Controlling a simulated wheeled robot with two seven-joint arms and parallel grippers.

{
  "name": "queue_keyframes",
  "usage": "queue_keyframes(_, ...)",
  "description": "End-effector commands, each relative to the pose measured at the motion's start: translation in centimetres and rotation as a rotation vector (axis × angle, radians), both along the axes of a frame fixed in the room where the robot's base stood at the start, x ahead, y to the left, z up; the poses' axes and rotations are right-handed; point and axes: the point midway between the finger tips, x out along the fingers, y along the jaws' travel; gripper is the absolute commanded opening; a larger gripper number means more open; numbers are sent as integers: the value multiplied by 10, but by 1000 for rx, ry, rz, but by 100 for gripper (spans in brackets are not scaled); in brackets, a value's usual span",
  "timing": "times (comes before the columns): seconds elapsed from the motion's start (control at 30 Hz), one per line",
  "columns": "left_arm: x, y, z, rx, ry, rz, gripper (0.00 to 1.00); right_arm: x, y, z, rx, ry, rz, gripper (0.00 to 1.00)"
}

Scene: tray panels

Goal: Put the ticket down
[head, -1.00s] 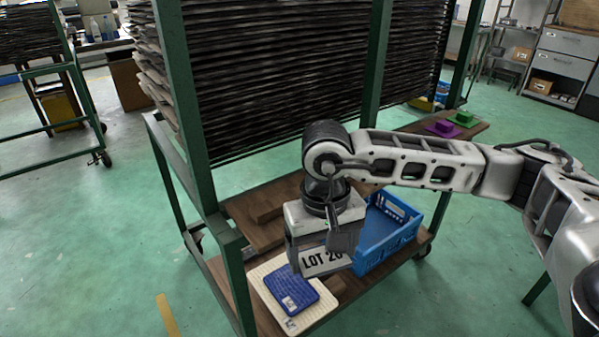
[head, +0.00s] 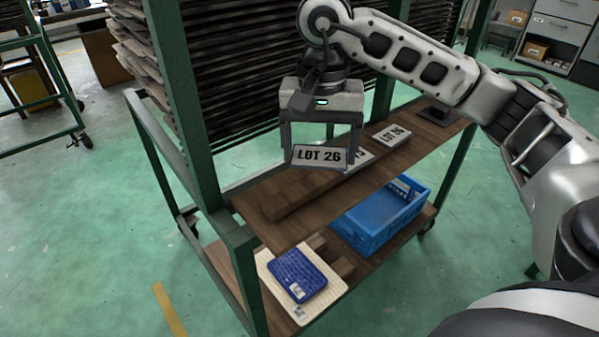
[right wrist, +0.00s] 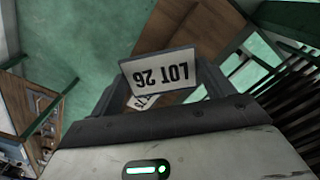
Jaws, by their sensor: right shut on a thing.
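The ticket (head: 319,157) is a small white plate with a dark edge, reading "LOT 26". My right gripper (head: 320,150) is shut on it and holds it above the left part of the cart's upper wooden shelf (head: 290,203). In the right wrist view the ticket (right wrist: 161,76) shows between the fingers, its print upside down. Whether its lower edge touches anything is unclear. Two similar tickets lie behind it to the right: one reads "LOT 96" or similar (head: 392,135), the other (head: 358,159) is partly hidden by the held ticket. My left gripper is out of view.
A long wooden bar (head: 300,196) lies along the upper shelf. The lower shelf holds a blue crate (head: 368,238), a cream panel (head: 327,308) and a blue panel (head: 297,275). Green posts (head: 178,110) and stacked dark trays (head: 240,90) stand close to my gripper.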

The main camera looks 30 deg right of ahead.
Motion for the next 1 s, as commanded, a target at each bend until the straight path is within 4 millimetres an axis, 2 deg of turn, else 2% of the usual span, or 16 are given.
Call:
queue_keyframes(0.1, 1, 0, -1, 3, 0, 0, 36, 11, 12, -20, 1, 3, 1, 59)
queue_keyframes(0.2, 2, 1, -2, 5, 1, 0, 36, 17, 16, -29, 1, 1, 0, 59)
queue_keyframes(0.43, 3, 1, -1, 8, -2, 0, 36, 25, 24, -42, 1, 0, 1, 59)
queue_keyframes(0.6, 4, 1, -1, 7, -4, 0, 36, 25, 24, -69, 0, 4, 0, 59)
queue_keyframes(1.0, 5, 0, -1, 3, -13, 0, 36, 25, 24, -78, 1, -2, 1, 59)
